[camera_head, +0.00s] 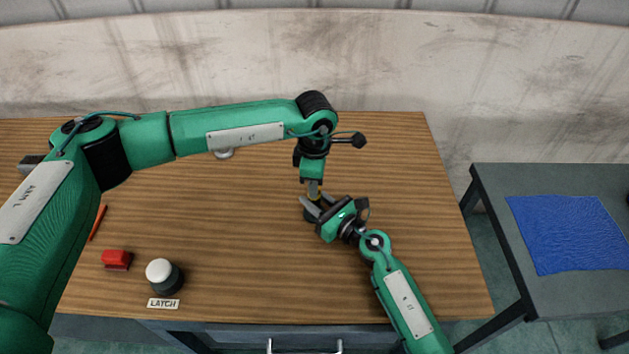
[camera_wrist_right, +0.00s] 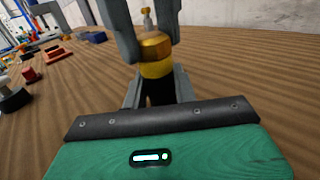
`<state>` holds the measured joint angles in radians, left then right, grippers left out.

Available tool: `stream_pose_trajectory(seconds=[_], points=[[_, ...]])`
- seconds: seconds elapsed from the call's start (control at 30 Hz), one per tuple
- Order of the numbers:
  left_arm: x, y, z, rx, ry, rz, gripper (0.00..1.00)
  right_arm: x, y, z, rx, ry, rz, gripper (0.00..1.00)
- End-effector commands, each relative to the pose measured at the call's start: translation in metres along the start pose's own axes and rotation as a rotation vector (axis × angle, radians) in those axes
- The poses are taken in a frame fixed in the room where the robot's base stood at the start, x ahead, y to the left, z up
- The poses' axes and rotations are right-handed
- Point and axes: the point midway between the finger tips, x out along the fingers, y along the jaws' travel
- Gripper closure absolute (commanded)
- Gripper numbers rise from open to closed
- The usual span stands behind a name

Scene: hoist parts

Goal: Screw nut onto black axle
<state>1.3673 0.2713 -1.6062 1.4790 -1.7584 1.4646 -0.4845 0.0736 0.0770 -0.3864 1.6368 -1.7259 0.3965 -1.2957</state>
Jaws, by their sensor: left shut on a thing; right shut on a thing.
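A brass-yellow nut (camera_wrist_right: 155,52) shows in the right wrist view between the grey fingers of my left gripper (camera_wrist_right: 147,30), which come down from above. The nut sits at the top of a dark upright part, which looks like the black axle (camera_wrist_right: 159,92). My right gripper (camera_head: 311,207) is shut on this dark part from the side, just below the nut. In the head view my left gripper (camera_head: 314,187) points straight down, shut on the nut, directly above the right one. The fingers hide much of both parts, so I cannot tell how deep the nut sits.
A red block (camera_head: 117,259), a dark cylinder with a white top (camera_head: 163,274) and a LATCH label (camera_head: 163,303) are at the table's front left. An orange-red stick (camera_head: 98,222) lies behind them. A side table with blue cloth (camera_head: 570,232) stands right. The wooden table's (camera_head: 400,160) back right is clear.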

Motion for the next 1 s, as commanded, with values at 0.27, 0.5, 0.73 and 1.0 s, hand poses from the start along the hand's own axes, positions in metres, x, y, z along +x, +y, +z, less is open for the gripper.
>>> stream_pose_trajectory(seconds=[0.27, 0.5, 0.73, 1.0], points=[[0.000, 0.001, -0.001, 0.133, 0.001, 0.002, 0.69, 0.000, 0.000, 0.000, 0.000, 0.001, 0.001, 1.00], [0.000, 0.001, -0.001, 0.133, 0.001, 0.001, 0.45, 0.000, 0.000, 0.000, 0.000, 0.001, 0.001, 1.00], [-0.004, 0.001, 0.000, 0.132, 0.000, 0.002, 0.45, 0.000, 0.000, 0.000, 0.000, 0.001, 0.001, 1.00], [-0.050, 0.002, -0.001, 0.133, -0.001, 0.005, 0.45, 0.000, 0.000, 0.000, 0.000, 0.001, 0.000, 1.00]])
